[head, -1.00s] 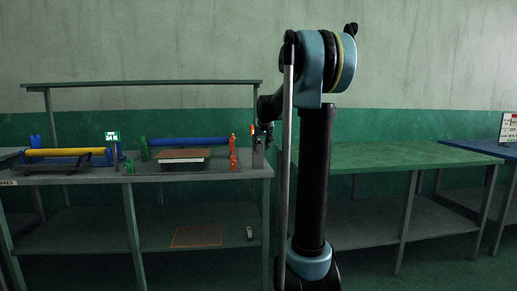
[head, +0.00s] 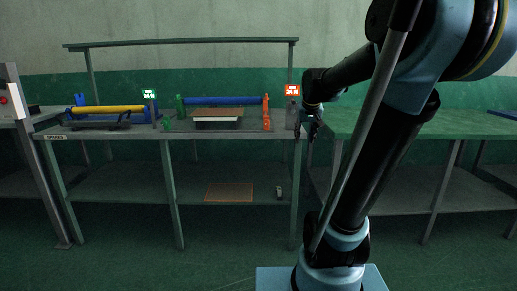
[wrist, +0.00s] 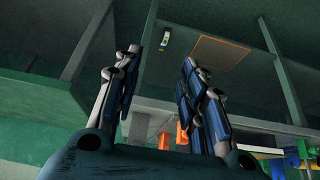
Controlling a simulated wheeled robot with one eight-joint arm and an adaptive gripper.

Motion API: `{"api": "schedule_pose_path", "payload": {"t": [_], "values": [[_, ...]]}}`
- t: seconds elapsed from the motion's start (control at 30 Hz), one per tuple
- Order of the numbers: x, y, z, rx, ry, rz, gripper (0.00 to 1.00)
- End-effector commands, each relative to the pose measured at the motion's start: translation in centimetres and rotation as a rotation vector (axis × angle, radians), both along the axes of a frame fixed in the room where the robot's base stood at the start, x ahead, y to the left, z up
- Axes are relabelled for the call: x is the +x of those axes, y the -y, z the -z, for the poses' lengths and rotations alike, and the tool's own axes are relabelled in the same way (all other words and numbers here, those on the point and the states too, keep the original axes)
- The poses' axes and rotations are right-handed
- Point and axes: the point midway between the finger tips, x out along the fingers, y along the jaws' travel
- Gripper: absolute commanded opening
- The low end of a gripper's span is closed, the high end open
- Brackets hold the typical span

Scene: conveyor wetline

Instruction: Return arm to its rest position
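My arm (head: 390,160) is bent and spans the right of the head view, its forearm reaching left. My gripper (head: 309,124) hangs at the right end of the grey bench (head: 285,139), beside the green-topped table. In the wrist view my gripper (wrist: 159,60) shows two fingers spread apart with nothing between them, so it is open and empty. I cannot tell its exact distance from the bench edge.
The bench carries a yellow roller (head: 107,110), a blue roller (head: 222,101), a brown-topped block (head: 218,119), and orange (head: 266,113) and green stands. An orange-outlined rectangle (head: 229,193) marks its lower shelf. The green-topped table (head: 400,123) is bare where visible.

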Motion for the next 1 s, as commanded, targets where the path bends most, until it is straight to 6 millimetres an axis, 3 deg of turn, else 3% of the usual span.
{"api": "schedule_pose_path", "payload": {"t": [0.03,0.2,0.6,0.8,1.0], "values": [[-2.1,0.0,1.0,-0.001,-0.019,-0.001,0.38],[-8.3,0.1,4.4,-0.002,-0.082,-0.003,0.38],[-21.5,0.3,13.6,-0.003,-0.229,-0.009,0.38],[-25.5,0.3,17.1,-0.003,-0.279,-0.011,0.38],[-26.7,0.3,18.1,-0.003,-0.296,-0.012,0.38]]}}
